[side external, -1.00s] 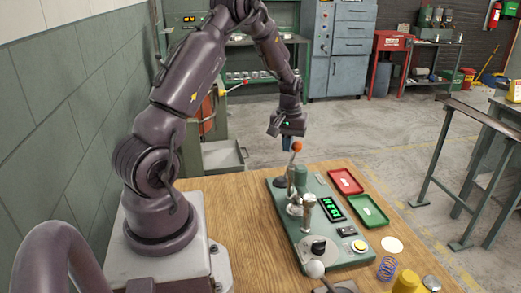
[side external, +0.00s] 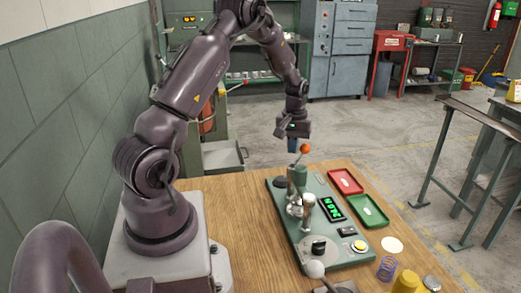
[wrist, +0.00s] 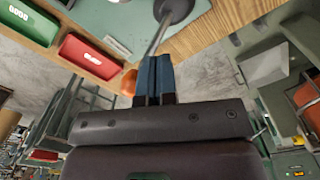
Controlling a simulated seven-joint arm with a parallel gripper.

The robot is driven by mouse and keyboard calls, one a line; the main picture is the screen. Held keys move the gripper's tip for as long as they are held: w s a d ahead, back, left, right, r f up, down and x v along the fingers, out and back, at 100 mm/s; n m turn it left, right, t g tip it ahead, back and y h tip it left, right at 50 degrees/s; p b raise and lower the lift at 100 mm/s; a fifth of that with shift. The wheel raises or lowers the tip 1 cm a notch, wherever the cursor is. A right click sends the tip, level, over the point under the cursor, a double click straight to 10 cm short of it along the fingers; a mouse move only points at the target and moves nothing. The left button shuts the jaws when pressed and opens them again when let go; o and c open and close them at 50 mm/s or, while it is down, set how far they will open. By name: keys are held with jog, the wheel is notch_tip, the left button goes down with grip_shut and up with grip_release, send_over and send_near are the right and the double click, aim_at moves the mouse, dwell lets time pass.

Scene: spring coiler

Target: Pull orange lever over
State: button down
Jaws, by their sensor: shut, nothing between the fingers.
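The orange lever has an orange ball (side external: 305,148) on a thin rod that leans to the right, at the far end of the green machine plate (side external: 283,222). My gripper (side external: 293,149) is shut and empty, with its blue fingers pointing down just left of the ball. In the wrist view, the shut fingertips (wrist: 158,60) lie beside the lever rod (wrist: 158,35), and the ball (wrist: 128,82) shows partly behind them at their left. The fingers look against or very near the lever; I cannot tell if they touch.
A red tray (side external: 345,189) and a green tray (side external: 383,222) sit right of the plate. The plate carries a lit green display (side external: 331,208), a black knob (side external: 318,246) and a yellow button (side external: 359,245). A blue spring (side external: 387,268) stands near the front. Bare wood (side external: 245,230) lies to the left.

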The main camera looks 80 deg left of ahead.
jog(key=shift+s, duration=0.55)
notch_tip(320, 180, up, 8)
jog(key=shift+f, duration=0.2)
dwell(3.0)
